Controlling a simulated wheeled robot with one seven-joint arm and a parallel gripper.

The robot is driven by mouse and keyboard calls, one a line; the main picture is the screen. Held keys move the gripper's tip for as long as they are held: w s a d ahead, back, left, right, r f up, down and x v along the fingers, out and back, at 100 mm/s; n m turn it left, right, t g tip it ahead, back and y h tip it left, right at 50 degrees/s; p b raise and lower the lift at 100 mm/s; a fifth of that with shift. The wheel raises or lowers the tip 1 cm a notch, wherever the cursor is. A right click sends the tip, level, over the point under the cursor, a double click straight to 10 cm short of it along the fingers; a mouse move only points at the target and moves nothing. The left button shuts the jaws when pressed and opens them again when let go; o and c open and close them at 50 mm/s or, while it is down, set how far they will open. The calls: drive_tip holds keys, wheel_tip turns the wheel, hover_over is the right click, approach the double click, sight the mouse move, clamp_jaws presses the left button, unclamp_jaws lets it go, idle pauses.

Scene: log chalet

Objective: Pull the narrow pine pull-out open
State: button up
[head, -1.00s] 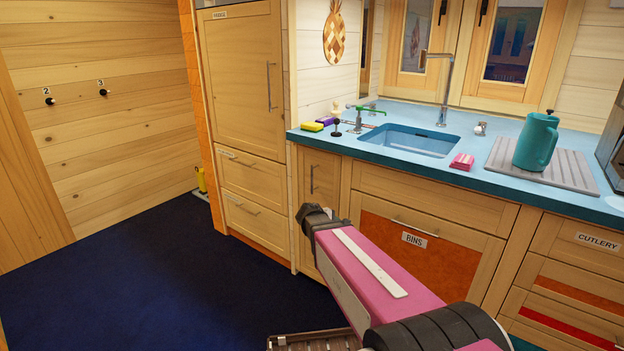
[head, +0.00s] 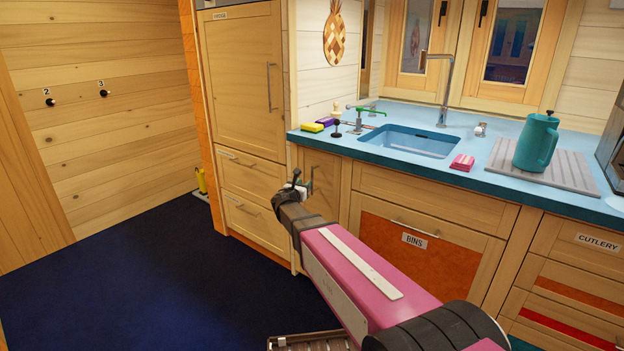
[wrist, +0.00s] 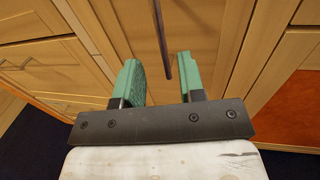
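The narrow pine pull-out (head: 325,167) is a slim cabinet front between the fridge unit and the bins front, under the counter's left end. It looks closed. In the wrist view its pine front (wrist: 190,28) fills the upper middle, with a dark vertical bar handle (wrist: 161,40) on it. My gripper (head: 301,183) is at the pull-out's front in the head view, partly covering the handle. In the wrist view my gripper (wrist: 160,75) has its two green fingers apart, one each side of the handle's lower end in the picture. I cannot tell whether the bar is between them in depth.
The fridge cabinet (head: 240,85) with drawers below stands left of the pull-out. The bins front (head: 430,245) is to its right. The blue counter (head: 375,150) with the sink overhangs above. Dark blue floor (head: 140,270) is clear at left.

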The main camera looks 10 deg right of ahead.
sight(312, 178)
drive_tip(key=x, duration=0.8)
drive_tip(key=shift+d, duration=0.1)
clamp_jaws()
